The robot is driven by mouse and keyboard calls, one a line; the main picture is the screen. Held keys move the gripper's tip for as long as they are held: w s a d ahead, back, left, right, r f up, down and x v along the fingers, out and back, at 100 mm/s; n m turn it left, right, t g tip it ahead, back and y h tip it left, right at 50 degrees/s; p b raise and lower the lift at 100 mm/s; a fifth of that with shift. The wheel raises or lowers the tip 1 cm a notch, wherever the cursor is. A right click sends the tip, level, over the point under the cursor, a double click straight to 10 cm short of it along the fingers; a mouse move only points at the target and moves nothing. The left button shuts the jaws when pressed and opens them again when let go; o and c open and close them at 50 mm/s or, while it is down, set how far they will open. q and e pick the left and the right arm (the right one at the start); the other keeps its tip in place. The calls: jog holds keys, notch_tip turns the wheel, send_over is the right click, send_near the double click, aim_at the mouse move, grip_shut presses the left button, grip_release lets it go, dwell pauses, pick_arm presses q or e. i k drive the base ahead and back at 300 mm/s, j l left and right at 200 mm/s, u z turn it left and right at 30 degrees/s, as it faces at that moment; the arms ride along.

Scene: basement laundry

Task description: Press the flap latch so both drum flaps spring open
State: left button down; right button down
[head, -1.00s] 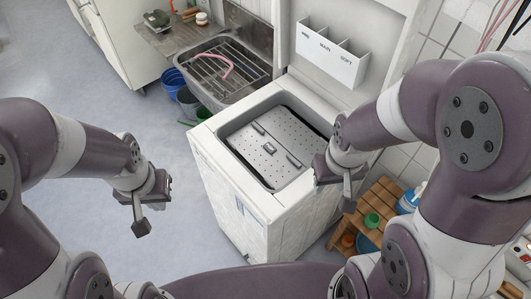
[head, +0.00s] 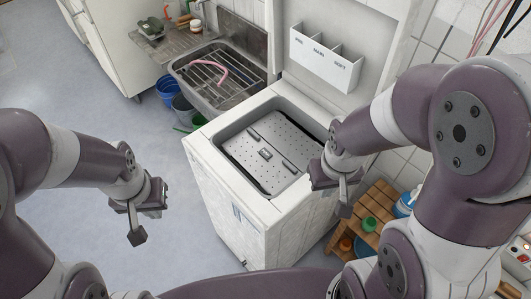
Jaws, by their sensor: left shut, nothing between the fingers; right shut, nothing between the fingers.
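A white top-loading washing machine (head: 225,208) stands in the middle with its lid raised. In its opening lies the drum with two perforated metal flaps (head: 286,147), which are closed. A small latch (head: 266,154) sits at the middle of the flaps. My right gripper (head: 343,206) is shut and empty, beside the machine's right edge and apart from the latch. My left gripper (head: 136,232) is shut and empty over the floor, left of the machine.
The open lid carries a white three-part holder (head: 325,58). A sink with a rack (head: 212,76) and a pink hose stands behind left, with buckets (head: 183,107) below. A wooden stool (head: 375,210) with containers is at right. Floor at left is clear.

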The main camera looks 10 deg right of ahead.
aim_at(264, 153)
jog(key=k+j+z, duration=0.1)
jog(key=j+z, duration=0.2)
jog(key=j, duration=0.65)
jog(key=i+j+z, duration=0.35)
jog(key=i+j, duration=0.15)
jog(key=j, duration=0.2)
jog(key=i+j+z, duration=0.2)
jog(key=j, duration=0.2)
